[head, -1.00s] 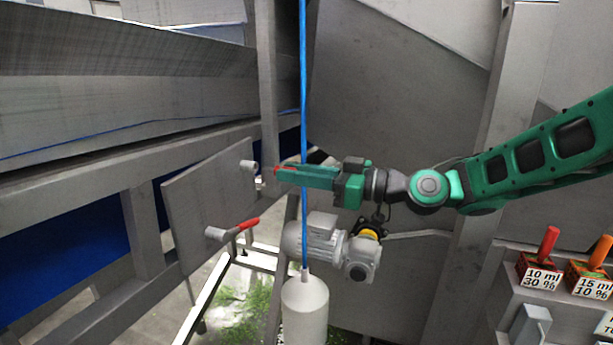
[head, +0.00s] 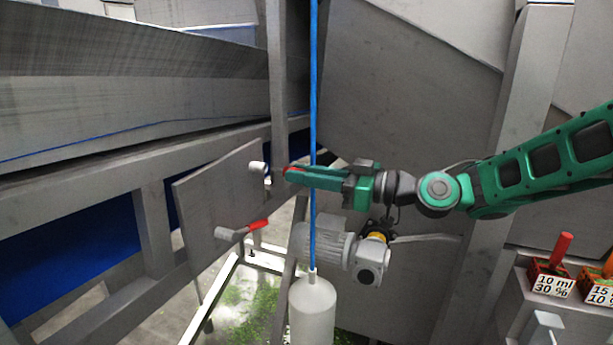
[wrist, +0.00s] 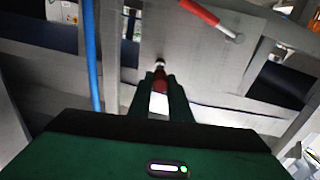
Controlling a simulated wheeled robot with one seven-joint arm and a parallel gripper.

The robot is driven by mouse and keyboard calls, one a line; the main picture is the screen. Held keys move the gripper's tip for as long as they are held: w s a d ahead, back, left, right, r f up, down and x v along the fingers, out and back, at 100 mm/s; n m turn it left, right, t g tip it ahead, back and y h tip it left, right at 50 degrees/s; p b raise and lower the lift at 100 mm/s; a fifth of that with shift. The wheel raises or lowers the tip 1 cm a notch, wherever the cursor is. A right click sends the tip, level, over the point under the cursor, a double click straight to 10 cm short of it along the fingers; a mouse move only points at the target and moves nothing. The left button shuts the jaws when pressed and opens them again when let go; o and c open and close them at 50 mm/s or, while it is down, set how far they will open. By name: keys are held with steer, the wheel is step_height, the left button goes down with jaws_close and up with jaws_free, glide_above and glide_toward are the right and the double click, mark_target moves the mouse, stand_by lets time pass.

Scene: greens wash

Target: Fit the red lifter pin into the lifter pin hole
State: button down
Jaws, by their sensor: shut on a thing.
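My gripper (head: 290,173) is shut on a red lifter pin (wrist: 159,84), which shows between the fingers in the wrist view with a dark and pale tip pointing at the grey panel (head: 215,200). In the head view only a bit of red shows at the fingertips. The gripper is just right of the upper pale socket (head: 256,166) on the panel. A second red-handled pin (head: 254,226) sits at the lower socket (head: 226,234); it also shows in the wrist view (wrist: 205,13). I cannot tell whether the held pin's tip touches the panel, and the hole itself is hidden.
A grey motor (head: 335,243) sits below the arm. Labelled boxes (head: 552,280) with red and orange handles stand at lower right.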

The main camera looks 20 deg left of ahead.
mark_target(284, 169)
steer(key=shift+w+a, duration=0.15)
steer(key=shift+a, duration=2)
stand_by(0.4)
steer(key=c, duration=1.6)
jaws_free()
steer(key=shift+o, duration=0.2)
